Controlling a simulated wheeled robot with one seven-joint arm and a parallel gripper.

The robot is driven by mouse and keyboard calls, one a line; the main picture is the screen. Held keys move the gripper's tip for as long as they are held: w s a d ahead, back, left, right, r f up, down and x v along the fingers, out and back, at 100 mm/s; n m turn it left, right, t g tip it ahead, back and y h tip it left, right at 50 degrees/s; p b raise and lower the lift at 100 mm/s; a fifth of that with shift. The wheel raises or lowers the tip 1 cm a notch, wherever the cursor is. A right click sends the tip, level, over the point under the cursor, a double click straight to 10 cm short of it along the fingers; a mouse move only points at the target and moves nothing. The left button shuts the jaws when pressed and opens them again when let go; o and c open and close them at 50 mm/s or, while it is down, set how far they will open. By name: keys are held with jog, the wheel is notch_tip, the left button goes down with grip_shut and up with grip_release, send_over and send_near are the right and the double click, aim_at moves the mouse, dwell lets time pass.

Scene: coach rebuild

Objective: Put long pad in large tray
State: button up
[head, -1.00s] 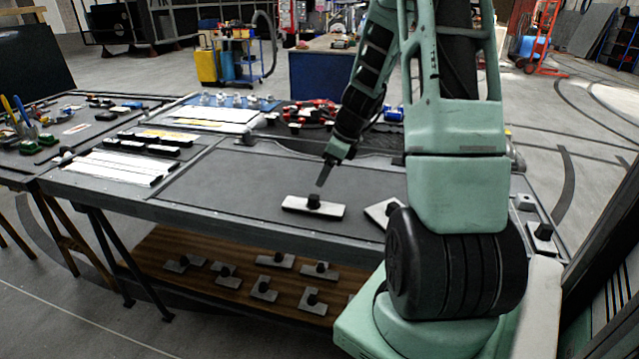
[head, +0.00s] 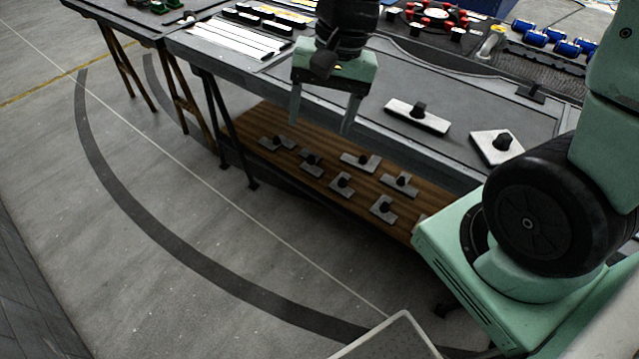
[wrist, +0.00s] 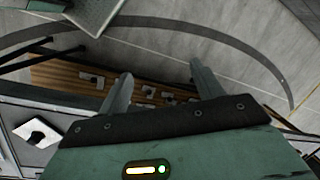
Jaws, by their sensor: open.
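The long pad (head: 432,122), a pale flat bar with a black knob, lies on the grey bench top near its front edge. My gripper (head: 322,110) is open and empty, its fingers pointing down, to the left of the long pad and apart from it. In the wrist view my gripper (wrist: 161,88) has nothing between its fingers. A grey, light-rimmed tray-like panel (head: 392,343) shows at the bottom of the head view, cut off; it also shows in the wrist view (wrist: 97,12). I cannot tell whether it is the large tray.
A squarer pale pad (head: 488,150) with a black knob lies right of the long pad. A wooden lower shelf (head: 262,120) holds several small knobbed pads. White strips (head: 232,40) and blue cylinders (head: 570,47) lie farther back. The floor (head: 180,230) at left is clear.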

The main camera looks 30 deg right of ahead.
jog(key=s+a+n+h, duration=0.1)
jog(key=s+a+n, duration=0.3)
jog(key=s+n, duration=0.3)
jog(key=s+a+r+n+h, duration=0.1)
jog(key=s+a+n, duration=0.3)
jog(key=s+n, duration=0.2)
jog(key=shift+s+a+n, duration=0.15)
jog(key=shift+s+n, duration=0.2)
jog(key=shift+n, duration=0.35)
